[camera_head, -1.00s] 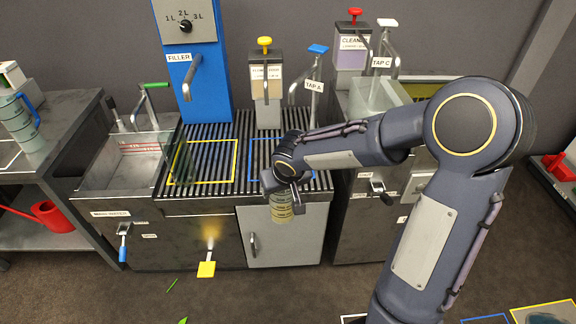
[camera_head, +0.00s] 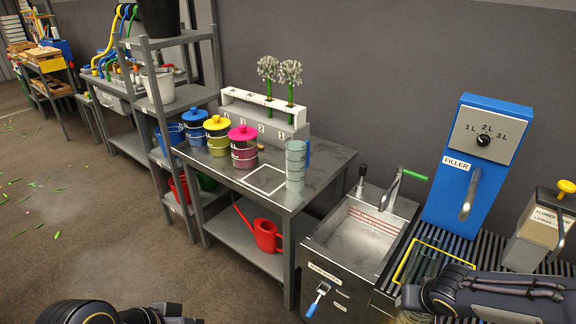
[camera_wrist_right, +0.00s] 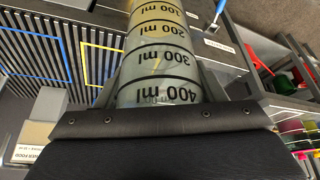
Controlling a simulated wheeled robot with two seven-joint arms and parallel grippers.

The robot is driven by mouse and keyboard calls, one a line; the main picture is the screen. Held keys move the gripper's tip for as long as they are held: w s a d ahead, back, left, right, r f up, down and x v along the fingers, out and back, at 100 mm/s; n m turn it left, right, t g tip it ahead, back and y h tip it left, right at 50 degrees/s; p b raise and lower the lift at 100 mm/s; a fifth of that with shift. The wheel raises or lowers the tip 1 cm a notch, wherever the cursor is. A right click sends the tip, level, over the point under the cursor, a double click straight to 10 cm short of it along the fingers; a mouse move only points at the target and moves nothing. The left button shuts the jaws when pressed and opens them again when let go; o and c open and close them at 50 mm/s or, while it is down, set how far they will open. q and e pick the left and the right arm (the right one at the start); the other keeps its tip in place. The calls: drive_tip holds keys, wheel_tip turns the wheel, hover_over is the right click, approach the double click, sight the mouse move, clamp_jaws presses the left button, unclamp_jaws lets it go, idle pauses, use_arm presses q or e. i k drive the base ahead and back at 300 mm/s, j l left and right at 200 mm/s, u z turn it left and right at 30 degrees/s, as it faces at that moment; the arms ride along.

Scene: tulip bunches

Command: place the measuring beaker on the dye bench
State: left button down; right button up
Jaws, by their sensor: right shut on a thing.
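The measuring beaker (camera_wrist_right: 155,38) is clear with black rings and marks from 100 to 400 ml, upside down in the right wrist view. My right gripper (camera_wrist_right: 160,75) is shut on it, a finger on each side. My left gripper is not in view.
Blue (camera_head: 195,128), yellow (camera_head: 217,135) and magenta-lidded (camera_head: 243,147) jars stand left of the outline. A white rack (camera_head: 262,108) with flowers is behind. The sink (camera_head: 355,240) lies between bench and counter. The outlined square is empty.

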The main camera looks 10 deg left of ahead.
sight(268, 179)
drive_tip(key=i+j, duration=0.2)
drive_tip(key=j, duration=0.25)
drive_tip(key=i+j, duration=0.2)
drive_tip(key=j, duration=0.2)
drive_tip(key=i+j+u, duration=0.1)
drive_tip(key=j, duration=0.35)
drive_tip(key=i+j, duration=0.5)
drive_tip(key=j, duration=0.35)
drive_tip(key=i+j+u, duration=0.1)
drive_tip(key=j, duration=0.3)
drive_tip(key=i, duration=0.1)
